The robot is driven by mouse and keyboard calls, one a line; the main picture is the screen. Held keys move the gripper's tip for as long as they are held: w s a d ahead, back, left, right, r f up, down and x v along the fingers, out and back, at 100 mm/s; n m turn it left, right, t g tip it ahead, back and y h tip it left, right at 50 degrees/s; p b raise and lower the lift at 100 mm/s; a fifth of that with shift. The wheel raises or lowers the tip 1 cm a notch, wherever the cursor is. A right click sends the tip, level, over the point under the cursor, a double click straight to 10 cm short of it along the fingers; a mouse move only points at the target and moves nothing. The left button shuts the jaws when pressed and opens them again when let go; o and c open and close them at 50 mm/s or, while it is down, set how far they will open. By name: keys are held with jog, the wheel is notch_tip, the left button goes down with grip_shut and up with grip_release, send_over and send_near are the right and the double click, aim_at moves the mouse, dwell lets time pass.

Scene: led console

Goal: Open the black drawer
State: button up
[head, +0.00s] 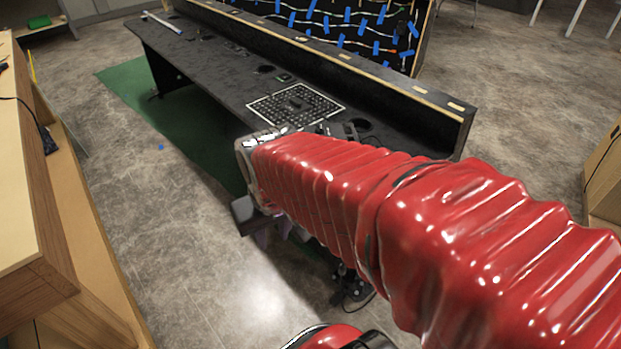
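The long black console (212,72) runs from the upper left to the right, with a white-bordered grid panel (296,104) on its top. My red-sleeved arm reaches from the right across the console's near end and ends in a grey metal wrist by its front side. My gripper's fingers cannot be made out, so its opening is not clear. A small dark, box-like piece (243,212) shows just below the wrist; I cannot tell whether it is the black drawer or part of my gripper. No drawer front or handle is clearly visible; my arm hides that part of the console.
A green mat (128,82) lies under the console. A wooden bench (40,190) stands along the left edge. Grey floor (150,215) between them is clear except for a small blue scrap (161,147). A board with wires and blue tape (340,28) stands behind.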

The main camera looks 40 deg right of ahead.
jog(key=w+d+f+m+t+h, duration=0.1)
jog(key=w+d+f+m, duration=0.3)
jog(key=d+f, duration=0.9)
jog(key=w+d+f+m+t+h, duration=0.1)
jog(key=w+d+f+m+t, duration=0.2)
jog(key=d+f, duration=1.05)
jog(key=w+d+f+m+h, duration=0.1)
jog(key=w+d+f+m, duration=0.35)
jog(key=f, duration=1.65)
jog(key=w+d+r+m+t+h, duration=0.2)
jog(key=w+r+m+t, duration=0.4)
jog(key=r+t, duration=0.5)
jog(key=shift+w+r+h, duration=0.5)
jog(key=shift+r+h, duration=0.1)
jog(key=shift+r, duration=0.05)
jog(key=shift+w+d+m, duration=0.15)
jog(key=shift+m, duration=0.1)
jog(key=x, duration=1.3)
jog(key=shift+w, duration=0.3)
